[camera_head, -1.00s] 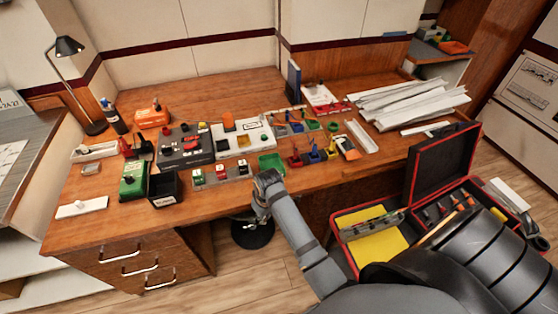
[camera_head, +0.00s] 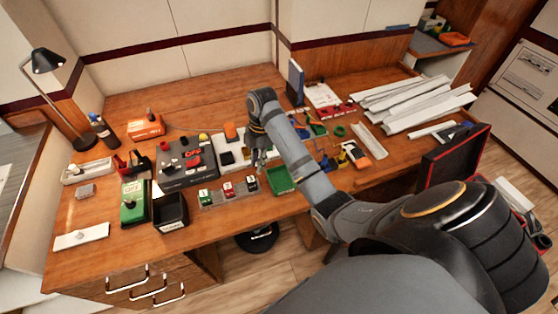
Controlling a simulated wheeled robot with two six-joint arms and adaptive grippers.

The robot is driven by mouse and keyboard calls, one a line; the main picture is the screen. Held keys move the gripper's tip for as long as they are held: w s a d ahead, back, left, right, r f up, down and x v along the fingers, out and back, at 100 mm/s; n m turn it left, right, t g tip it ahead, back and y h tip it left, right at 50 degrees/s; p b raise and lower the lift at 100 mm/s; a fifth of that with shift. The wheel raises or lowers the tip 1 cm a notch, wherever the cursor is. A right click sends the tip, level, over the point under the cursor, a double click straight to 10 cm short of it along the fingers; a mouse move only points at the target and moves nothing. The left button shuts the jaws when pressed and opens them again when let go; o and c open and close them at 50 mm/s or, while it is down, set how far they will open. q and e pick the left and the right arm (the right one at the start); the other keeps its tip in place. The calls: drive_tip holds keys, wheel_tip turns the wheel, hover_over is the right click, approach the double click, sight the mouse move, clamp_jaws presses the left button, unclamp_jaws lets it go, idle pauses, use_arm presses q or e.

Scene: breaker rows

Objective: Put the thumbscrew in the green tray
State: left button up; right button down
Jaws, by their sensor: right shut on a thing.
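The green tray (camera_head: 281,181) lies near the front edge of the wooden desk, open and apparently empty. My right gripper (camera_head: 259,159) points down just beyond the tray and a little to its left, at the near edge of a white panel (camera_head: 233,158). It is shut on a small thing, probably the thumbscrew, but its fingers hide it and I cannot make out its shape. I see no thumbscrew elsewhere. My left gripper is not in view.
A breaker row (camera_head: 228,190) stands left of the tray. Farther left are a black bin (camera_head: 171,212) and a green box (camera_head: 134,203). A grey panel (camera_head: 187,165) with switches is behind. White ducting (camera_head: 415,103) lies at the right. My right arm hides part of the desk.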

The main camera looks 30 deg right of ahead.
drive_tip(key=d+f+b, duration=0.2)
drive_tip(key=w+d+f+b, duration=0.1)
drive_tip(key=d+f+b, duration=0.4)
drive_tip(key=d+b, duration=0.1)
drive_tip(key=shift+w+d+f, duration=0.25)
drive_tip(key=shift+w, duration=0.1)
drive_tip(key=shift+d+f+b, duration=0.35)
drive_tip(key=shift+f+b, duration=0.25)
drive_tip(key=shift+b, duration=0.05)
wheel_tip(320, 180, down, 2)
drive_tip(key=shift+f+p, duration=0.1)
drive_tip(key=shift+p, duration=0.45)
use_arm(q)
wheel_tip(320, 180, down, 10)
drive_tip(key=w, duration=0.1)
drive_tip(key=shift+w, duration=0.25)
use_arm(e)
drive_tip(key=shift+f, duration=0.1)
drive_tip(key=shift+f, duration=0.1)
drive_tip(key=c, duration=1.3)
unclamp_jaws()
